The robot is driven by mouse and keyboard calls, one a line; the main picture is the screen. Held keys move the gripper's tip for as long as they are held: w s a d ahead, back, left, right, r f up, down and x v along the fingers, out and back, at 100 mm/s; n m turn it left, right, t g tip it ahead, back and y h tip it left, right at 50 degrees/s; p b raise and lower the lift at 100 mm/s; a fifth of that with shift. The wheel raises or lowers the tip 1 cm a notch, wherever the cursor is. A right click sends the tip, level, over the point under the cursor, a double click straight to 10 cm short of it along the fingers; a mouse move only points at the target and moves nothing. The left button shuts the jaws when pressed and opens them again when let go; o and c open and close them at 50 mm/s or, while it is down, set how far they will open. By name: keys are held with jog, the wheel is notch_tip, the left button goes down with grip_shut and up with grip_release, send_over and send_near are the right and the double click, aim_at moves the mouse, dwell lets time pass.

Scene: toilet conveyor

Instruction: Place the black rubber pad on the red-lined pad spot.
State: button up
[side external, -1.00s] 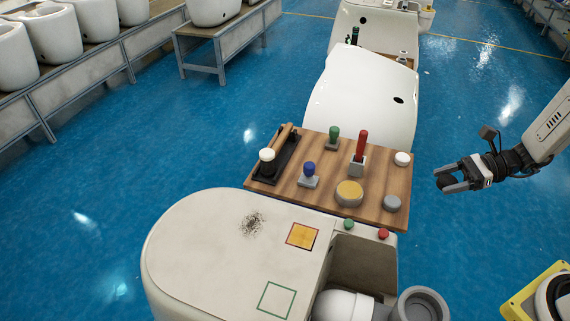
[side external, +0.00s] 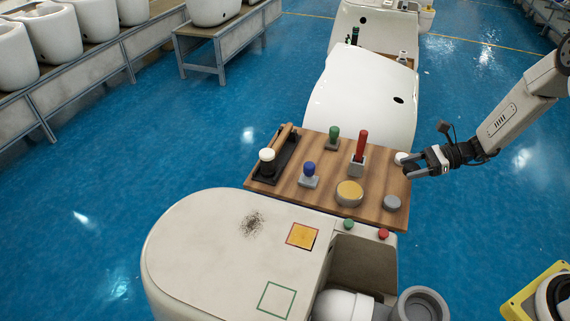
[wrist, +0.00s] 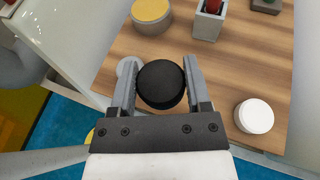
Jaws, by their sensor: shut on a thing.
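My gripper (side external: 410,165) is at the right edge of the wooden board in the side view. In the wrist view my gripper (wrist: 160,75) is shut on the round black rubber pad (wrist: 161,84), which sits between both fingers. In the side view the pad is a small dark shape at the fingertips, hard to make out. The red-lined pad spot (side external: 302,236) is a square with a yellow-orange inside, on the white toilet's flat top. It is left of and nearer than my gripper, well apart from it.
The wooden board (side external: 285,186) holds a black tray (side external: 271,168), a blue stamp (side external: 309,172), a green stamp (side external: 334,137), a red-handled tool (side external: 361,150), a yellow-topped round tin (side external: 349,193) and a grey disc (side external: 392,203). A green-lined square (side external: 277,299) and dark specks (side external: 252,223) mark the toilet top.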

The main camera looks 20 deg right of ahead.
aim_at(398, 182)
jog(key=shift+w+d+f, duration=0.15)
jog(key=shift+w+f, duration=0.85)
jog(key=shift+f, duration=0.2)
jog(key=shift+w+f, duration=0.55)
jog(key=shift+f, duration=0.25)
jog(key=shift+d+f, duration=0.1)
jog(key=shift+f, duration=1.05)
jog(key=shift+f, duration=0.15)
jog(key=o, duration=1.2)
jog(key=shift+o, duration=0.2)
jog(key=shift+s+d, duration=0.1)
jog(key=v, duration=0.7)
jog(key=shift+d, duration=0.3)
